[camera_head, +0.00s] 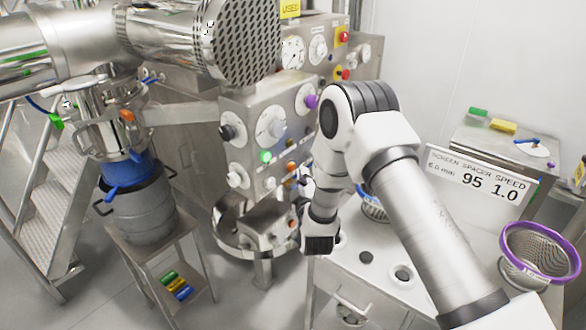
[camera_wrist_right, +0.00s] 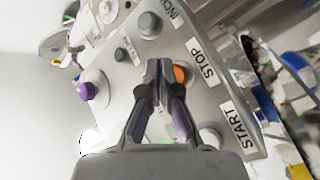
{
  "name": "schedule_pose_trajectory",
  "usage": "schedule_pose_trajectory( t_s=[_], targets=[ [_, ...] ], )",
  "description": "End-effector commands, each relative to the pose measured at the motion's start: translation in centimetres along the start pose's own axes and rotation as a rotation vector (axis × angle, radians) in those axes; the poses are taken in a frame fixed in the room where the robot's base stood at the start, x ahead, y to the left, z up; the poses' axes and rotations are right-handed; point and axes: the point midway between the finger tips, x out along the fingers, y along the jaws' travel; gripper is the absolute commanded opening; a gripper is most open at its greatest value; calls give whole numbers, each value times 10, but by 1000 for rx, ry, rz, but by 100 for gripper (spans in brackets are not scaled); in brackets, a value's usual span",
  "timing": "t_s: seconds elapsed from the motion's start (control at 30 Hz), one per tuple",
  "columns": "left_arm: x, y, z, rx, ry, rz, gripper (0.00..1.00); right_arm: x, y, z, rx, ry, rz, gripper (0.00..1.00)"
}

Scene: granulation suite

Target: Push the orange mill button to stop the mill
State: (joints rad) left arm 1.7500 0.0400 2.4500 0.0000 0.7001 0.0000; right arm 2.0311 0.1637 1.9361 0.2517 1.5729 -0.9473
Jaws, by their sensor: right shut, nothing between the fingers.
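The orange mill button (camera_wrist_right: 181,74) sits beside the STOP label (camera_wrist_right: 203,62) on a grey panel in the right wrist view. My right gripper (camera_wrist_right: 160,68) is shut and empty. Its fingertips appear right beside the orange button and cover part of its edge; I cannot tell whether they touch it. In the head view my white right arm reaches down in front of the machine's control panel (camera_head: 270,122), and its fingers are mostly hidden. Several small orange buttons show there; I cannot tell which is the mill's. My left gripper is not in view.
A START label (camera_wrist_right: 236,126) and a purple knob (camera_wrist_right: 87,91) flank the button. In the head view, a purple-rimmed sieve (camera_head: 540,251) and a speed sign (camera_head: 484,181) stand at the right.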

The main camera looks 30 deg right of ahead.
Motion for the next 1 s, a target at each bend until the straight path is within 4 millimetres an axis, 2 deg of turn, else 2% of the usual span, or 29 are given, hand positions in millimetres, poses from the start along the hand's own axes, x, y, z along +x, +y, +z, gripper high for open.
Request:
schedule_pose_trajectory(
  t_s=[1.0],
  targets=[
    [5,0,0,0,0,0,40,9,-7,-7,0,1,0,0]
  ],
)
